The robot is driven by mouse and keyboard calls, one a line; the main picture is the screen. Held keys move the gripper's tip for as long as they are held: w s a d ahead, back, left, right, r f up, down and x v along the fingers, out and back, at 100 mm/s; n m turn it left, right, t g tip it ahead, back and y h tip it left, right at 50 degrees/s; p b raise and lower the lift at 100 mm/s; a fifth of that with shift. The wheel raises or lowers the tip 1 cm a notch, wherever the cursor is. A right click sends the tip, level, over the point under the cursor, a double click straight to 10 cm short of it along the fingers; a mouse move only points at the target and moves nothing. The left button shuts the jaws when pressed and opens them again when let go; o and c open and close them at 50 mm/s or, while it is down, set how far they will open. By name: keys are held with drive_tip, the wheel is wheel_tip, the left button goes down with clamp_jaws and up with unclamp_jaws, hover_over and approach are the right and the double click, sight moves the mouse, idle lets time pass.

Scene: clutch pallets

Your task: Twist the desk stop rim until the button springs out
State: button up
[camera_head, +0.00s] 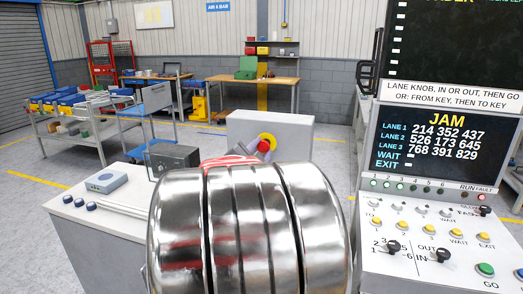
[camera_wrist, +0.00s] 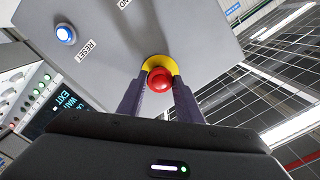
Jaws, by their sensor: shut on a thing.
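The desk stop is a red round button (camera_wrist: 160,79) with a yellow collar (camera_wrist: 159,62) behind it, on the face of a grey box. It also shows in the head view as a red button (camera_head: 264,145) in a yellow ring. My gripper (camera_wrist: 160,86) is at the stop, with one dark finger on each side of the red button. It is shut on the stop's rim. The exact contact, and whether the button stands in or out, I cannot tell. In the head view my gripper is mostly hidden.
A blue-lit RESET button (camera_wrist: 65,34) is on the same box. A control console (camera_head: 430,235) with knobs, buttons and a JAM screen (camera_head: 440,145) stands at the right. A white bench (camera_head: 75,220) is at the left. Work tables (camera_head: 255,82) stand farther back.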

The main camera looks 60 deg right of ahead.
drive_tip(key=o, duration=1)
drive_tip(key=shift+o, duration=0.2)
drive_tip(key=shift+a, duration=0.15)
drive_tip(key=s+a, duration=0.2)
drive_tip(key=a, duration=1.1)
drive_tip(key=shift+a, duration=0.2)
drive_tip(key=shift+s, duration=0.1)
